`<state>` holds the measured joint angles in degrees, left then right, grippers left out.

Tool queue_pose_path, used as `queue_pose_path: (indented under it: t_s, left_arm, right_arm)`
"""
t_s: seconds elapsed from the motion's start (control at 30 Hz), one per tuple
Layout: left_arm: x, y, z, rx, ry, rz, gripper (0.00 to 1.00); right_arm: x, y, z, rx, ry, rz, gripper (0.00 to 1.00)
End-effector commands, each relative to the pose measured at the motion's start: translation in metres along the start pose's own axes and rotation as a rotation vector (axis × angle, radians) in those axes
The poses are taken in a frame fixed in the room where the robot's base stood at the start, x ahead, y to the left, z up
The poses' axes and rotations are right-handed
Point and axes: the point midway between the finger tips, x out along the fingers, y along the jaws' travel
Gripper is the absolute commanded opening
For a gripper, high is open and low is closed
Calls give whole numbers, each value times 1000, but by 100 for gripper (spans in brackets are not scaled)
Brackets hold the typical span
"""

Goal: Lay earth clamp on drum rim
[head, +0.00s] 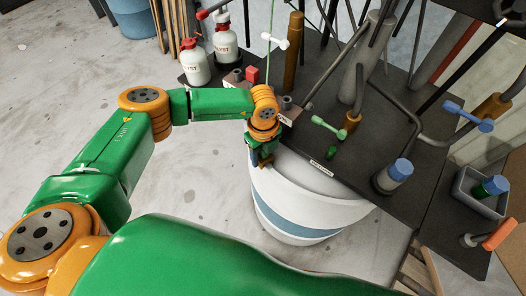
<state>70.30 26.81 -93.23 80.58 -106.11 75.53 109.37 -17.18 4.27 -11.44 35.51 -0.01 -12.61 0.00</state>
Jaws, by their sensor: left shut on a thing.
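The white drum (310,215) with a blue band stands on the floor at the centre, beside the dark table. My left gripper (262,160) points down at the drum's far left rim. It is shut on a small brownish piece that looks like the earth clamp (267,160). The gripper hides much of this piece. I cannot tell whether it touches the rim. My right gripper is not in view.
The dark table (385,150) beyond the drum carries rods, a green-handled tool (329,127), and a blue-capped jar (393,175). Two white bottles with red tops (195,62) stand at its far left. The floor on the left is clear.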

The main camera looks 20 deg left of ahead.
Motion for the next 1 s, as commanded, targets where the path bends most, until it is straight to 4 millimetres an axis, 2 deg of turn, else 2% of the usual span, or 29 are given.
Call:
queue_pose_path:
  t_s: [0.23, 0.27, 0.3, 0.37, 0.6, 0.7, 0.73, 0.87, 1.0]
  left_arm:
    - [6, 0, 0, -1, 1, 0, 0]
    - [5, 0, 0, -1, 1, 1, 58]
    - [5, 0, 0, -1, 1, 1, 68]
    - [4, 0, 0, -1, 1, 1, 82]
    - [4, 0, 0, -1, 1, 1, 82]
    - [-6, 0, 0, -1, 0, 0, 82]
    - [-6, -1, 0, -2, 0, -2, 82]
    - [-37, -2, 0, -1, -1, -6, 82]
    - [-76, -1, 0, 0, -2, -6, 82]
  right_arm:
    - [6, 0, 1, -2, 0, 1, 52]
    - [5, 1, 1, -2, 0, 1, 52]
    - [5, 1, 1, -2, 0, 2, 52]
    - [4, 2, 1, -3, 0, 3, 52]
    - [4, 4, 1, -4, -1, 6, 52]
    - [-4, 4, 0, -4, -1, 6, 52]
    - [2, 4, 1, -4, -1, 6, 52]
    - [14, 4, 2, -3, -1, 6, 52]
    - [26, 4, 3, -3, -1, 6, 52]
